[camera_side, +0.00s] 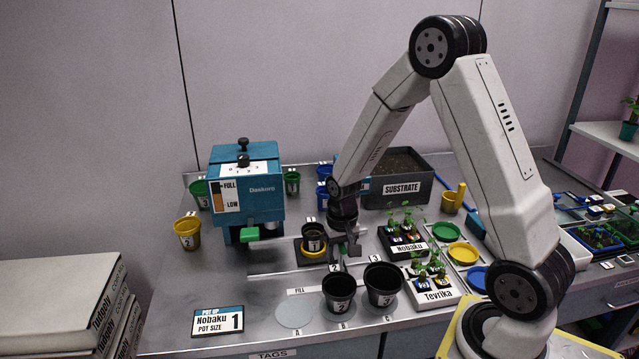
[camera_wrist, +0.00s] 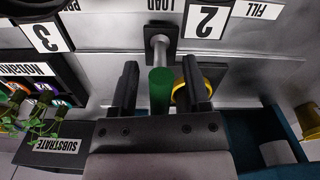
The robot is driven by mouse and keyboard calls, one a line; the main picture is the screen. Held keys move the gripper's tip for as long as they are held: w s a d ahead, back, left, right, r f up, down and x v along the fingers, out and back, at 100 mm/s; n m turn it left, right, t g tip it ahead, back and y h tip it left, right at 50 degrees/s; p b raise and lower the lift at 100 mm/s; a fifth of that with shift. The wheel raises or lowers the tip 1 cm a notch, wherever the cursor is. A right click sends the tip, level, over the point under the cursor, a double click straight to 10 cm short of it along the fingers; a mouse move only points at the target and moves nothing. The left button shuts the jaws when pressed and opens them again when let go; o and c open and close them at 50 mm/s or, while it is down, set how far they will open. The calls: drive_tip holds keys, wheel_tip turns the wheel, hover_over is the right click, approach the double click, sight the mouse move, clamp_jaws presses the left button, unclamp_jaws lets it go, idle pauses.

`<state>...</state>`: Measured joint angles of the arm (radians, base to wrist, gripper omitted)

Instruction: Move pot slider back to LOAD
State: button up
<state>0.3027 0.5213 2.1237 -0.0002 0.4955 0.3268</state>
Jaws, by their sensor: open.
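The pot slider shows in the side view as a dark square carrier with a yellow ring (camera_side: 313,252), and a small dark pot (camera_side: 314,236) stands upright in it. In the wrist view a green cylindrical handle (camera_wrist: 160,91) on a metal rod lies between my fingers, apparently apart from both. A yellow edge (camera_wrist: 184,92) shows partly behind one finger. My gripper (camera_side: 345,247) is open and low over the track, just right of the pot; it also shows in the wrist view (camera_wrist: 163,84). The LOAD label (camera_wrist: 171,6) is at the top of the wrist view, partly cut off.
The blue dispenser (camera_side: 246,186) stands left of the slider, with the SUBSTRATE bin (camera_side: 398,189) behind my gripper. Black pots (camera_side: 339,291) stand in front, and seedling trays (camera_side: 430,284) stand to the right.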

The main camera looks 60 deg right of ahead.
drive_tip(key=shift+r, duration=3.8)
drive_tip(key=shift+a, duration=0.1)
drive_tip(key=s+a+n+t, duration=0.1)
drive_tip(key=s+a+n, duration=0.1)
drive_tip(key=a, duration=0.1)
drive_tip(key=s+a+n, duration=0.2)
drive_tip(key=s+a, duration=0.1)
drive_tip(key=a, duration=0.1)
drive_tip(key=s+a+n+t, duration=0.1)
drive_tip(key=s+a+n, duration=0.1)
drive_tip(key=a+n, duration=0.1)
drive_tip(key=shift+s+a+r+t, duration=0.1)
drive_tip(key=shift+s+a+t, duration=0.15)
drive_tip(key=shift+a, duration=0.2)
drive_tip(key=shift+w, duration=0.1)
